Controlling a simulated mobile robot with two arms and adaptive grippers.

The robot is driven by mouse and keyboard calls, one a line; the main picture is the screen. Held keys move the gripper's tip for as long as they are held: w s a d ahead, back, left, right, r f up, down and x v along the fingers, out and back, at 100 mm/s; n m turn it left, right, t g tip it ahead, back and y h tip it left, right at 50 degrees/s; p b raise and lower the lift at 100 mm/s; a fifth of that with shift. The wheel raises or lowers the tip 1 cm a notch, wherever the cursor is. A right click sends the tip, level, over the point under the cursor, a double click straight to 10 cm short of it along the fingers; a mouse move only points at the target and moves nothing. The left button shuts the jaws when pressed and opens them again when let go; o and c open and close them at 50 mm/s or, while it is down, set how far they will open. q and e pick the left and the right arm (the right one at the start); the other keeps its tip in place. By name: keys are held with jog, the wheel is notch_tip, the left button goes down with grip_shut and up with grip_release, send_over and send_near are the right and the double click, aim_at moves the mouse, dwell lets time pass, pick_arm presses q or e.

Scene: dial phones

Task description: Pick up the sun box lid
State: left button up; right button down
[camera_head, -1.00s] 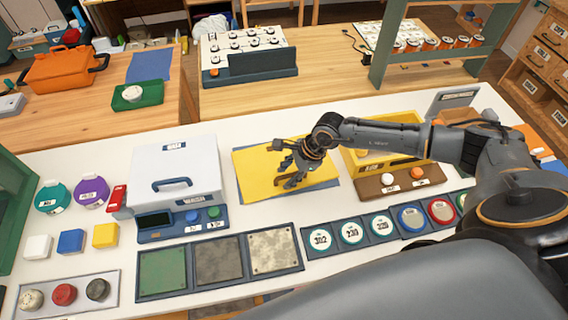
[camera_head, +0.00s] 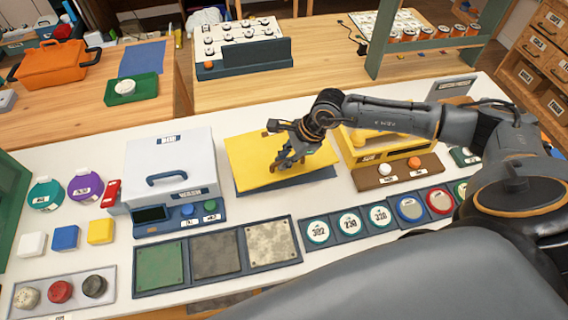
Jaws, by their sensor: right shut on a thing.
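The yellow lid (camera_head: 250,155) is a flat panel near the middle of the white table. It appears tilted and slightly raised above a dark blue-grey mat or base (camera_head: 318,177), whose front edge shows below it. My right gripper (camera_head: 283,165) reaches in from the right over the lid and is shut on what looks like its small brown handle; the fingers hide most of the grip. A yellow box (camera_head: 402,152) with a label stands just right, partly hidden behind my right arm. My left gripper is not in view.
A white case (camera_head: 170,160) with a blue handle stands left of the lid. Square panels (camera_head: 215,255) and numbered round discs (camera_head: 349,226) lie in front. A brown block with two knobs (camera_head: 397,178) sits right, before the yellow box.

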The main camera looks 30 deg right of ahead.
jog(key=s+a+r+b, duration=0.5)
jog(key=s+r, duration=0.3)
jog(key=s, duration=0.3)
jog(key=shift+s+r, duration=0.35)
jog(key=shift+s, duration=0.05)
